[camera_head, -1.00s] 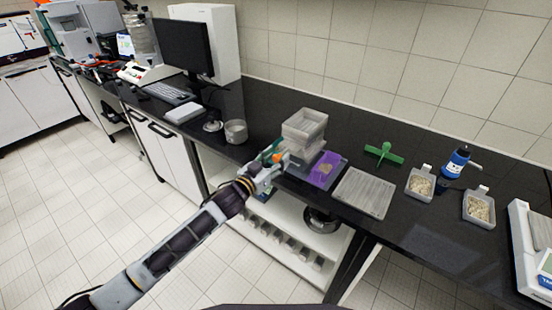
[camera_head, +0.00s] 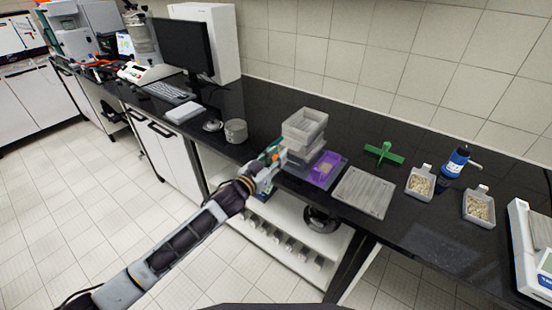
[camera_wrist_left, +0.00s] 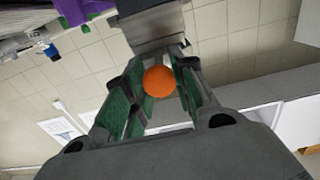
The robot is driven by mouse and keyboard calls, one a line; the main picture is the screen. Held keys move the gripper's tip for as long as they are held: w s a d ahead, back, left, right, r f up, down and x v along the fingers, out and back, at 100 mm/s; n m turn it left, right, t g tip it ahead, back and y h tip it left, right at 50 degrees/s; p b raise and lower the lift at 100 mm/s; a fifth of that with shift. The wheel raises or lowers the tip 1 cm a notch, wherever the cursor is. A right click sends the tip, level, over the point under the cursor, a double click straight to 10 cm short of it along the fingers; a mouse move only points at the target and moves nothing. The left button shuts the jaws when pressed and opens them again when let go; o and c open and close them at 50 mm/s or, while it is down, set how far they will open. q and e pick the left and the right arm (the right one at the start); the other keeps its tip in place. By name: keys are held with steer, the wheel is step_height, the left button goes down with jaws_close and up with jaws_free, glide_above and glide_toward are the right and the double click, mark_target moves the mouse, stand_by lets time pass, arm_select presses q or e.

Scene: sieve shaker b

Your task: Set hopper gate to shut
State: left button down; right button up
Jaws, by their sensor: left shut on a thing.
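The hopper (camera_head: 304,127) is a grey open-topped box on a stand at the front part of the black bench, in the middle of the head view. An orange ball knob (camera_wrist_left: 159,82), seemingly the gate's handle, shows in the left wrist view between the green-padded fingers. My left gripper (camera_head: 273,153) is at the left side of the hopper and is shut on the orange knob. Part of a grey body (camera_wrist_left: 155,28) is just beyond the knob in the wrist view. The gate plate itself is hard to make out. My right gripper is not in view.
A purple tray (camera_head: 325,167) sits beside the hopper's base. To its right are a grey ribbed plate (camera_head: 364,192), a green cross-shaped part (camera_head: 384,153), two scoops of grains (camera_head: 420,183) and a blue bottle (camera_head: 456,161). A grey cup (camera_head: 236,131) stands to the left.

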mark_target(293, 142)
arm_select(q)
steer(key=shift+x, duration=2.6)
steer(key=shift+a+r, duration=0.1)
steer(key=c, duration=1.6)
jaws_free()
steer(key=shift+c, duration=0.2)
steer(key=o, duration=0.5)
steer(key=shift+w, duration=0.15)
steer(key=shift+v, duration=5.95)
steer(key=shift+m, duration=0.4)
